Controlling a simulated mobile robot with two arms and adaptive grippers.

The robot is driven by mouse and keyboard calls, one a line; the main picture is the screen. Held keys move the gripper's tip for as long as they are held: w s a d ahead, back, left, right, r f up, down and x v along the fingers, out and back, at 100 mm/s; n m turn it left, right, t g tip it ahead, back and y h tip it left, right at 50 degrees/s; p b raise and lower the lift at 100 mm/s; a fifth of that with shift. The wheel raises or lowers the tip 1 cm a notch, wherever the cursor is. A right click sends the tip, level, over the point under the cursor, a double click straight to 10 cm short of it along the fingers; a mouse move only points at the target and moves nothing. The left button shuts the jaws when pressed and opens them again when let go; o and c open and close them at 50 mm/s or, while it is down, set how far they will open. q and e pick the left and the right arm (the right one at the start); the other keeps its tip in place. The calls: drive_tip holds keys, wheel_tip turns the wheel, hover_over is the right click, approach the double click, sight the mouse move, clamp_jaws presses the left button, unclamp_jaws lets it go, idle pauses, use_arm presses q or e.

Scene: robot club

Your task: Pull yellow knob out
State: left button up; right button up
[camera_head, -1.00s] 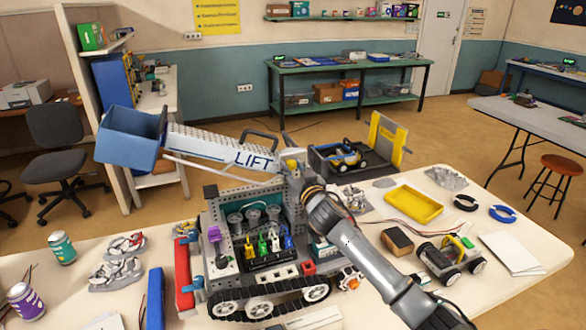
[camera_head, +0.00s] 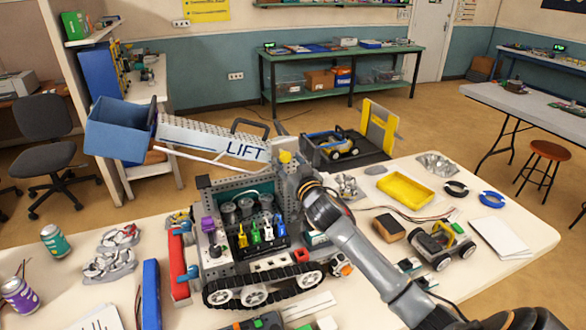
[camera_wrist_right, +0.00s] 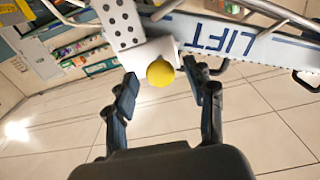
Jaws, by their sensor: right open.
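The yellow knob (camera_head: 285,157) sits at the pivot end of the white arm marked LIFT (camera_head: 225,143), on top of the model robot (camera_head: 262,262). In the right wrist view the round knob (camera_wrist_right: 160,73) is in front of a pale block. My right gripper (camera_wrist_right: 163,84) is open, with one finger to each side of the knob as seen there; I cannot tell whether they touch it. In the head view my right gripper (camera_head: 296,172) is close to the knob and hard to make out against the grey frame. My left gripper is not in view.
A blue bucket (camera_head: 119,132) hangs at the far left end of the lift arm. Coloured levers (camera_head: 255,235) stand on the model's front. A yellow tray (camera_head: 404,190), a small wheeled car (camera_head: 441,245) and a dark block (camera_head: 389,228) lie right of my arm.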

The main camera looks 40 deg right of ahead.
drive_tip(key=v, duration=1.2)
drive_tip(key=shift+f, duration=0.1)
